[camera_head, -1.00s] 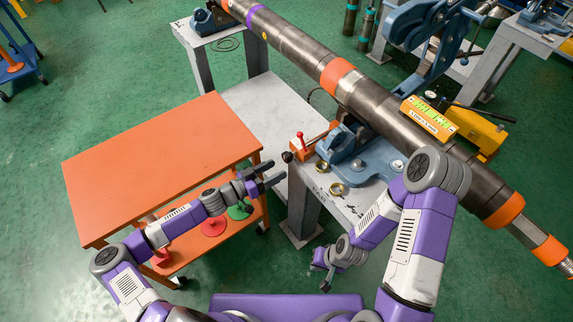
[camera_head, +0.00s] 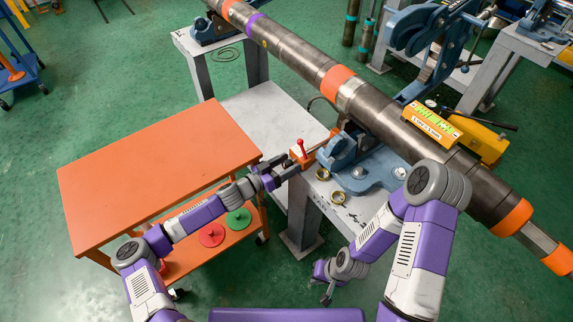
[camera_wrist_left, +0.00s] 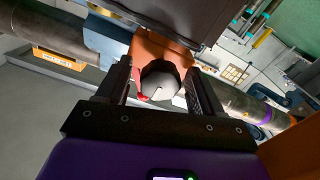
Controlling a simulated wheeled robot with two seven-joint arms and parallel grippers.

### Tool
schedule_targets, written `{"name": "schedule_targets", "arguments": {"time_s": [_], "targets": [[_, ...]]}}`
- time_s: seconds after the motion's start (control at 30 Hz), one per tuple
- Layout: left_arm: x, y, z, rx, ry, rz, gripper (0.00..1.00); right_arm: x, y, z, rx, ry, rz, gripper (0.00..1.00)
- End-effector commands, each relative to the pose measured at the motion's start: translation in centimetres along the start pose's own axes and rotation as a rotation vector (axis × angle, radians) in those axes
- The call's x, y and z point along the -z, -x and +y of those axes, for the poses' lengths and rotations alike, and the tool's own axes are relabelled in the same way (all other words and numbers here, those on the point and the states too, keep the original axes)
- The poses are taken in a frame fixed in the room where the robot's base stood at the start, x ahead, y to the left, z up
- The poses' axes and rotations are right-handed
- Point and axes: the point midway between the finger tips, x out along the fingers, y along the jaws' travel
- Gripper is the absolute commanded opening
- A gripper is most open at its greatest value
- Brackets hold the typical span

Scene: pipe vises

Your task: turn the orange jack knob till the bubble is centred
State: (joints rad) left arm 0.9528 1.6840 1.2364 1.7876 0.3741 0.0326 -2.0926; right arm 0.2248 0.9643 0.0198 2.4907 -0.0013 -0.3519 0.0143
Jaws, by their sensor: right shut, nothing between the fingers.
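The orange jack (camera_head: 298,160) with a red lever stands at the near end of the pipe stand. In the left wrist view its dark round knob (camera_wrist_left: 160,82) has a pale mark and sits between the fingers of my left gripper (camera_wrist_left: 163,92). The fingers are apart, with small gaps on both sides of the knob. In the head view my left gripper (camera_head: 281,170) hides the knob. The yellow level (camera_head: 432,121) with green vials lies on the pipe (camera_head: 385,109); its bubble is too small to read. My right gripper (camera_head: 325,277) is shut and empty, low beside the stand.
An orange cart (camera_head: 155,170) stands left of the jack, with red and green discs on its lower shelf.

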Motion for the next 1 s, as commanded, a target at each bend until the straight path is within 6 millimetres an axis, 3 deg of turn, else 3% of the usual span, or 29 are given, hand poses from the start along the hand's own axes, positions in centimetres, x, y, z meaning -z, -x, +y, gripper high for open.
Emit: {"name": "schedule_targets", "arguments": {"time_s": [0.03, 0.37, 0.77, 1.0], "targets": [[0.00, 0.01, 0.01, 0.000, 0.000, 0.000, 0.60, -0.01, 0.00, 0.00, 0.000, 0.000, 0.000, 0.00], [0.00, 0.02, 0.02, -0.001, 0.000, 0.000, 0.11, 0.00, 0.00, 0.00, 0.000, 0.000, 0.000, 0.00], [0.13, 0.02, 0.01, -0.001, 0.045, 0.002, 0.11, -0.01, 0.20, -0.08, 0.000, 0.000, 0.000, 0.00], [0.25, 0.01, -0.02, -0.002, 0.192, 0.003, 0.11, -0.03, 0.72, -0.27, 0.000, 0.000, 0.000, 0.00]]}}
